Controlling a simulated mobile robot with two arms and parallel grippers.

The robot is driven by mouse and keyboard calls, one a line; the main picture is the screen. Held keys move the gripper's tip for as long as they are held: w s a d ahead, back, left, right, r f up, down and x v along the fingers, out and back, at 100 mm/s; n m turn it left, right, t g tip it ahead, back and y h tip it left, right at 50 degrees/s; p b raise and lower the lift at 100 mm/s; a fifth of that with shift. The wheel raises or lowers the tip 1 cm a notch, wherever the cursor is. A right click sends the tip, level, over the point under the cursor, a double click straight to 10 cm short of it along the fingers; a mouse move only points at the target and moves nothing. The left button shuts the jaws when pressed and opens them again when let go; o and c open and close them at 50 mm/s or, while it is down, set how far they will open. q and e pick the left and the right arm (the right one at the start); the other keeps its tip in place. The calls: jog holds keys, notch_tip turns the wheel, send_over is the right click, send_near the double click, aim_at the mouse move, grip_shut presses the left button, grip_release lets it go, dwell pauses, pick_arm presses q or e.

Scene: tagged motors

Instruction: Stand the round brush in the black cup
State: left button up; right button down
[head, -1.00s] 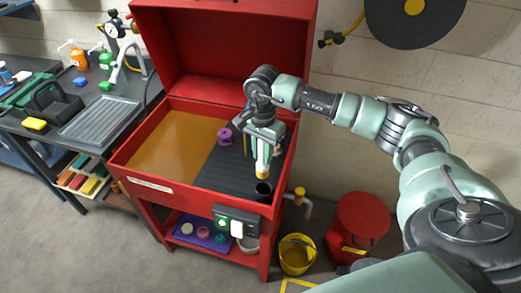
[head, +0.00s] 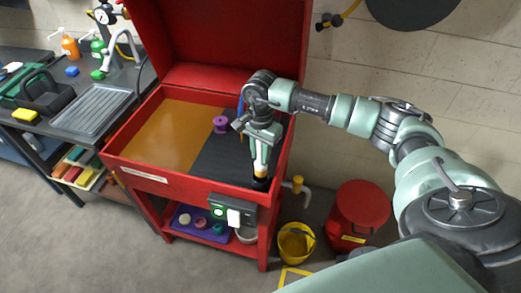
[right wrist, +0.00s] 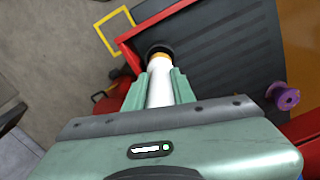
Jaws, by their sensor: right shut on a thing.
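My right gripper (head: 261,150) is shut on the round brush (head: 260,167), which has a white body and a yellow-orange band near its lower end. It holds the brush roughly upright, pointing down. The black cup (head: 260,184) stands at the front right corner of the red washer's dark mat. The brush's lower end is at the cup's mouth. In the right wrist view the white brush (right wrist: 160,85) runs between the fingers, and the cup's dark rim (right wrist: 159,47) shows around its far end. How deep the end sits is hidden. My left gripper is out of view.
The red washer (head: 150,182) has raised walls and an open lid behind. A purple spool (head: 220,124) stands on the dark mat (head: 222,160), left of the gripper. A yellow bucket (head: 296,243) and a red bin (head: 359,215) stand on the floor at right.

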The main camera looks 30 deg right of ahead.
aim_at(260, 164)
jog(key=shift+f+b, duration=2.1)
jog(key=shift+f, duration=0.55)
jog(key=c, duration=1.1)
grip_release()
notch_tip(260, 164, up, 8)
jog(key=shift+f+b, duration=0.1)
jog(key=shift+b, duration=0.95)
